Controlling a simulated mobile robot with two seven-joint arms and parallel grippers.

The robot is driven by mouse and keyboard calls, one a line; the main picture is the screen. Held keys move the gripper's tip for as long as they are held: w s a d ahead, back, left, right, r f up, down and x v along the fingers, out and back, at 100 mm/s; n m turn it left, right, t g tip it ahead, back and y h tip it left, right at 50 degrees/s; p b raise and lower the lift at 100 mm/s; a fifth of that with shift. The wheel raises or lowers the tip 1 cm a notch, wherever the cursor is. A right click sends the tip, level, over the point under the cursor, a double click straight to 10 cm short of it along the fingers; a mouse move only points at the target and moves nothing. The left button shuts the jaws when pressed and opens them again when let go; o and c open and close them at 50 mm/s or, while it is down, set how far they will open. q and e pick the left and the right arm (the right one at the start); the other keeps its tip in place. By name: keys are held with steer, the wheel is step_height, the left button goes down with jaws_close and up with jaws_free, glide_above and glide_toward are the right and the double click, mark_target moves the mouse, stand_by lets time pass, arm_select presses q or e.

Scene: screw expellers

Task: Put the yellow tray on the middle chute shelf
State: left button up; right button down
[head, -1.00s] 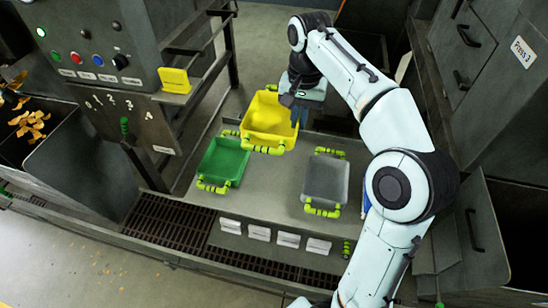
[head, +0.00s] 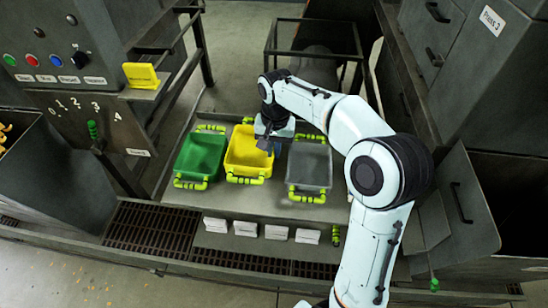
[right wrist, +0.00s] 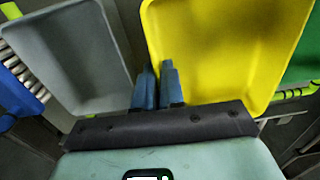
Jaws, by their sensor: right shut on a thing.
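The yellow tray (head: 249,152), with green handles, is between the green tray (head: 200,157) and the grey tray (head: 309,165) at the shelf (head: 237,204). It looks level and in line with them; whether its base touches the shelf is hard to tell. My right gripper (head: 272,142) is at the yellow tray's right rim. In the right wrist view, the fingers (right wrist: 158,85) are shut on the rim of the yellow tray (right wrist: 225,45), beside the grey tray (right wrist: 72,60). My left gripper is out of view.
Several white cards (head: 245,229) line the shelf's front below the trays. A control panel (head: 75,50) and a railing stand at the left, with a yellow box (head: 141,76) beside them. A grey cabinet (head: 480,70) stands at the right. A dark frame (head: 315,42) is behind.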

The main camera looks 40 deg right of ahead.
steer(key=shift+f, duration=1.75)
steer(key=shift+f, duration=0.15)
steer(key=c, duration=1.7)
jaws_free()
steer(key=shift+f, duration=0.1)
steer(key=o, duration=0.5)
steer(key=shift+c, duration=0.2)
